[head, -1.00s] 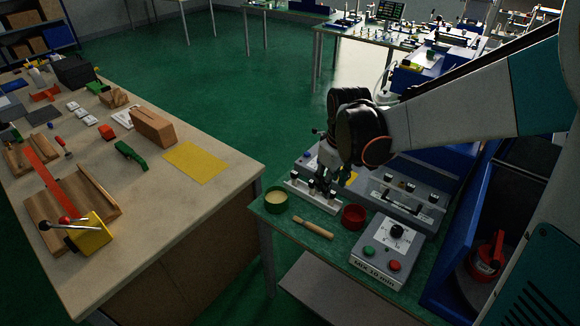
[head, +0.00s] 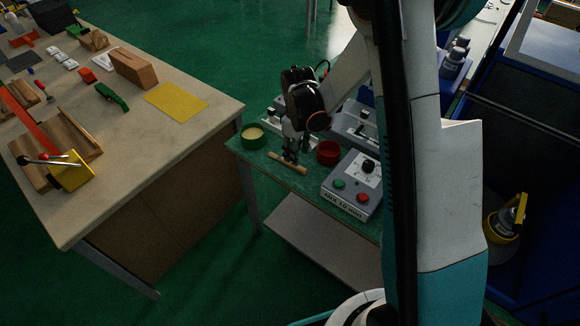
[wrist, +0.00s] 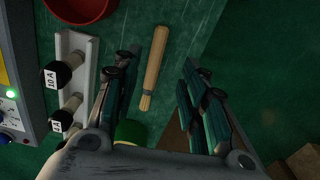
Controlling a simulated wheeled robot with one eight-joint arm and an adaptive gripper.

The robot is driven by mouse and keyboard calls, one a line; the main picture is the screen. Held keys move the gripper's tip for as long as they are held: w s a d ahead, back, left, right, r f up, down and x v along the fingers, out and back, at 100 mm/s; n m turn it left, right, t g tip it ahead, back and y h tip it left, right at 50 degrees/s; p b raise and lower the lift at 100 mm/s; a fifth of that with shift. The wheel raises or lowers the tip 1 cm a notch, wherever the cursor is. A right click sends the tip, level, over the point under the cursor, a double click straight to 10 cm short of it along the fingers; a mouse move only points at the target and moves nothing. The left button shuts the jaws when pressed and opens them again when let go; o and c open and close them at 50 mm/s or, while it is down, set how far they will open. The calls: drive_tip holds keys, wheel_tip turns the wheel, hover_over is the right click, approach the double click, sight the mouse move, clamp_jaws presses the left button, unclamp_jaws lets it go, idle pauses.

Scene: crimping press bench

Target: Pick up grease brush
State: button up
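The grease brush (head: 288,163) lies on the green bench top, with its wooden handle and pale bristles. It also shows in the wrist view (wrist: 154,66), where it lies between the spread fingers with its bristle end towards my gripper. My gripper (head: 290,152) is over the brush in the head view and partly hides it. In the wrist view my gripper (wrist: 160,95) is open and empty, its fingers to either side of the brush and apart from it.
A green tin (head: 252,136) with pale contents stands left of my gripper. A red bowl (head: 327,152) stands right of it, near the grey control box (head: 352,184). A white rack with black-knobbed pieces (wrist: 83,60) is close left of my fingers in the wrist view.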

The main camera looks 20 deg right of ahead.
sight(303, 170)
drive_tip(key=shift+w+d+f+b, duration=0.15)
drive_tip(key=shift+f+b, duration=0.5)
drive_tip(key=shift+f, duration=1)
drive_tip(key=shift+w+a+f+b, duration=0.1)
drive_tip(key=shift+f+b, duration=0.55)
drive_tip(key=shift+f, duration=1)
clamp_jaws()
